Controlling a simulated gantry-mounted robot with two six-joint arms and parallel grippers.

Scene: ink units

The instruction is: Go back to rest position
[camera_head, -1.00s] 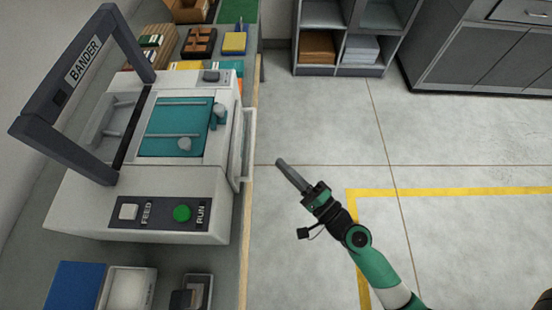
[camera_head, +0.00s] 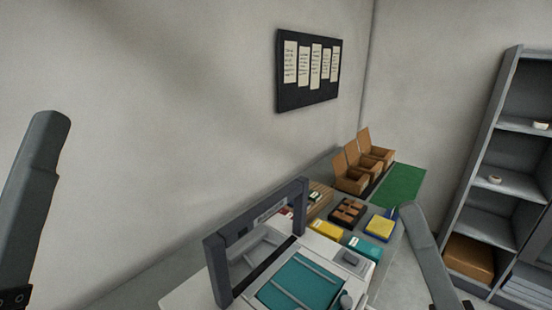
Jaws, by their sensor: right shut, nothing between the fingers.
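My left gripper (camera_head: 50,122) stands at the left edge of the head view, fingers pointing up, in front of the bare wall. It is cut off by the frame, and I cannot tell whether its fingers are together. My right gripper (camera_head: 416,212) is at the lower right, shut and empty, pointing up and slightly left. It appears just right of the bench items in the picture, and its wrist is cut off at the bottom.
The bander (camera_head: 214,262), with its dark arch and teal plate (camera_head: 300,281), is at the bottom centre. A grey shelf (camera_head: 488,205) stands at right.

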